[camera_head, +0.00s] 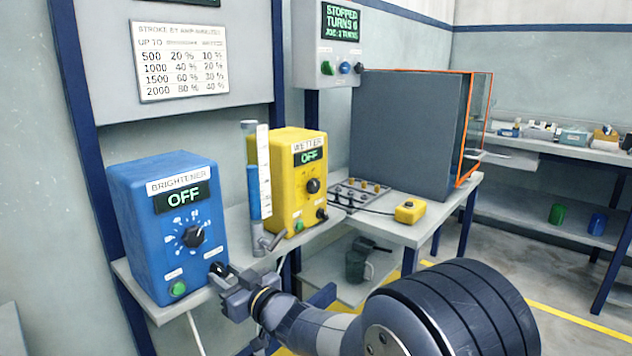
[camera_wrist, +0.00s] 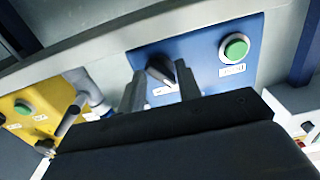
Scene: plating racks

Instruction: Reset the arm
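My gripper (camera_head: 236,285) is low in front of the blue BRIGHTENER box (camera_head: 140,225), close to its lower right corner. In the wrist view its two fingers (camera_wrist: 160,88) stand apart, with a small black knob (camera_wrist: 161,69) of the blue box showing between their tips. I see gaps beside the knob; whether a finger touches it I cannot tell. Nothing is held. The BRIGHTENER display (camera_head: 184,196) reads OFF. A green button (camera_head: 178,288) is on the box's lower left, and it also shows in the wrist view (camera_wrist: 234,48).
The yellow WETTER box (camera_head: 285,165), also OFF, stands to the right behind a blue-filled measuring tube (camera_head: 254,185) with a grey valve (camera_head: 268,242). A large grey cabinet (camera_head: 405,130) and a yellow pendant (camera_head: 409,211) are farther right. The floor at right is open.

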